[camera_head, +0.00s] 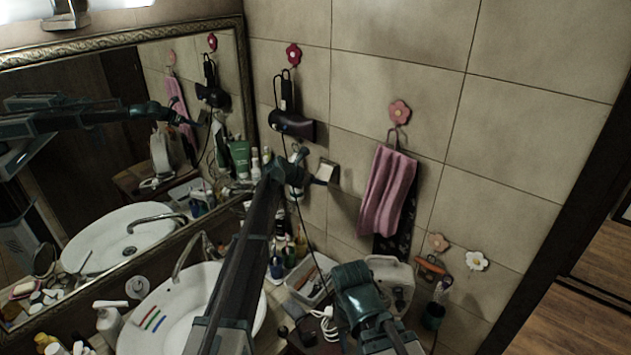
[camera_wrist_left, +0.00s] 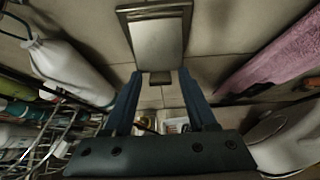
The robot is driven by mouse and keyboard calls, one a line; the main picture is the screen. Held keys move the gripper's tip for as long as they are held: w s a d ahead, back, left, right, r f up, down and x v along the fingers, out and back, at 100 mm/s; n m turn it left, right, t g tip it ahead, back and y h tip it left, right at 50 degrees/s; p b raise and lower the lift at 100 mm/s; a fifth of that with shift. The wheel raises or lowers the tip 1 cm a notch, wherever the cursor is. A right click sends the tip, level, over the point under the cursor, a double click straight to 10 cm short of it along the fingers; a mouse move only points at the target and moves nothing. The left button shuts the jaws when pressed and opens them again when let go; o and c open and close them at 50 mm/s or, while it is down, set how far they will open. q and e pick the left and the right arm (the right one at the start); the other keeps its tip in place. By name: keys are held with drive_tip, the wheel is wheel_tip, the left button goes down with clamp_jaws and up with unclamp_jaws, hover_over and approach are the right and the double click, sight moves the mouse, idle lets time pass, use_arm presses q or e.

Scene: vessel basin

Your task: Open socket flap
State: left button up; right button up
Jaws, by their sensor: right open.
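The wall socket (camera_head: 327,172) has a dark frame and a pale square flap. In the left wrist view, the flap (camera_wrist_left: 157,40) fills the top middle and a small dark tab shows at its lower edge. I cannot tell whether the flap is lifted from its frame. My left gripper (camera_head: 318,180) is at the socket. Its two blue fingers (camera_wrist_left: 160,82) are apart, one on each side below the flap's lower edge, with nothing between them; contact is unclear. My right gripper (camera_head: 354,287) is open, low over the counter, away from the socket; its fingertips are hard to make out.
A hair dryer (camera_head: 292,124) hangs above the socket, with its cord running down. A pink towel (camera_head: 387,190) hangs to the right. Several bottles, a tray (camera_head: 310,278) and the basin (camera_head: 170,315) are below.

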use_arm(q)
drive_tip(key=shift+o, duration=0.2)
drive_tip(key=shift+s, duration=0.1)
drive_tip(key=s+a+r+p, duration=0.1)
drive_tip(key=s+a, duration=0.7)
drive_tip(key=s, duration=0.3)
drive_tip(key=shift+s+a+r+p, duration=0.25)
drive_tip(key=shift+s+r+p, duration=0.05)
drive_tip(key=shift+r+p, duration=0.05)
